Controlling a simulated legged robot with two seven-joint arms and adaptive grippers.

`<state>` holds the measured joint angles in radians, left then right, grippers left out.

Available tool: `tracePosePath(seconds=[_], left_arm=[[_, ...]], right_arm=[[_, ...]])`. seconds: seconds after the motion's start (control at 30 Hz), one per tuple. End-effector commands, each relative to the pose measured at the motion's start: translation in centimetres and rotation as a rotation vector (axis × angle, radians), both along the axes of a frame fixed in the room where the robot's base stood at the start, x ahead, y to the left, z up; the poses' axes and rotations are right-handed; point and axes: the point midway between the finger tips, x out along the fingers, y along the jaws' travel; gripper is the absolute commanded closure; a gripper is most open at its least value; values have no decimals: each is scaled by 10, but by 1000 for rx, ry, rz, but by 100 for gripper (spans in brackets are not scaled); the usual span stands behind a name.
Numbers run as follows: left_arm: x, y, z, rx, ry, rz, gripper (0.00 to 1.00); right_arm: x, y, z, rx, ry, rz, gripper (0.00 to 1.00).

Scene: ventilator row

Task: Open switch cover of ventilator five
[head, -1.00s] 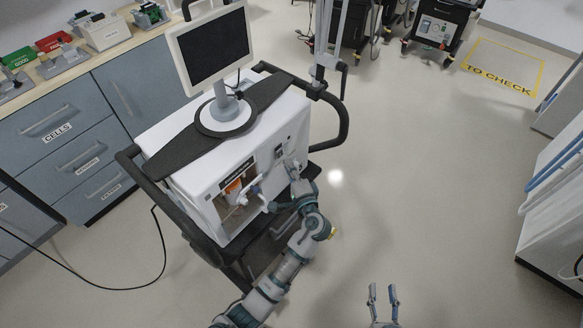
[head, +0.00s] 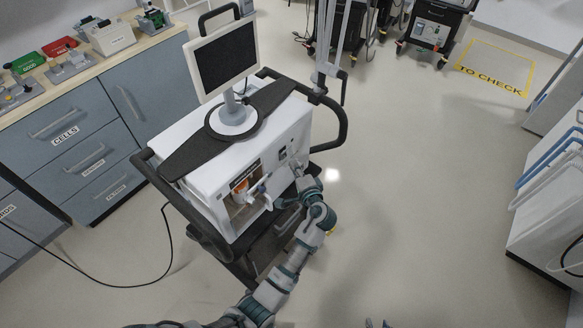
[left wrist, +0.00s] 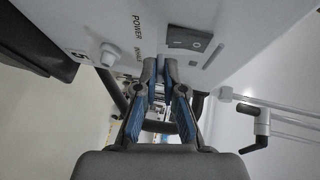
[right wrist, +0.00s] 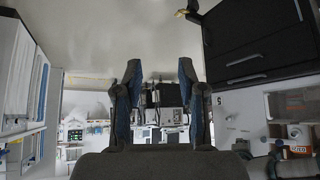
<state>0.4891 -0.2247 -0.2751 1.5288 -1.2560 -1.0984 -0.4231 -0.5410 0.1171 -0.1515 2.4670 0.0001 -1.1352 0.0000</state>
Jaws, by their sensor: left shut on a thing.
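Ventilator five (head: 205,185), a white box on a dark cart with a screen on top, stands left of centre in the head view. My left gripper (head: 299,167) is at its right-hand front panel. In the left wrist view the fingertips (left wrist: 161,66) are nearly together, shut on a small part that they mostly hide; it appears to be the switch cover. A dark rocker switch (left wrist: 188,40) shows just right of the fingertips, with the word POWER to the left.
A white knob (left wrist: 108,55) sticks out left of the fingertips. A black rail handle (head: 340,125) curves round the ventilator's right side. A drawer cabinet (head: 75,125) stands at the left. The floor right of the ventilator is clear; a rack (head: 560,195) stands far right.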

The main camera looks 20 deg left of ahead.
Motion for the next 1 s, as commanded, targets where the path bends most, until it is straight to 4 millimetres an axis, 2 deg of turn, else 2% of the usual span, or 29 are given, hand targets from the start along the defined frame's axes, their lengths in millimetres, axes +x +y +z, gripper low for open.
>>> tracePosePath(seconds=[0.3,0.33,0.53,0.73,0.87,1.0], left_arm=[[-3,-7,3,-98,47,-4,100],[-3,-8,4,-105,50,-4,100],[-4,-10,7,-164,72,-3,100],[-5,-13,14,-237,99,-3,100],[-6,-15,19,-295,121,-3,100],[-7,-17,23,-358,146,-3,100]], right_arm=[[-87,-29,-9,-98,427,-27,60],[-90,-30,-12,-103,448,-27,60],[-78,-27,-60,-101,452,-23,60],[-78,-25,-117,-104,467,-17,60],[-90,-26,-160,-107,478,-11,60],[-114,-30,-202,-112,497,-6,60]])
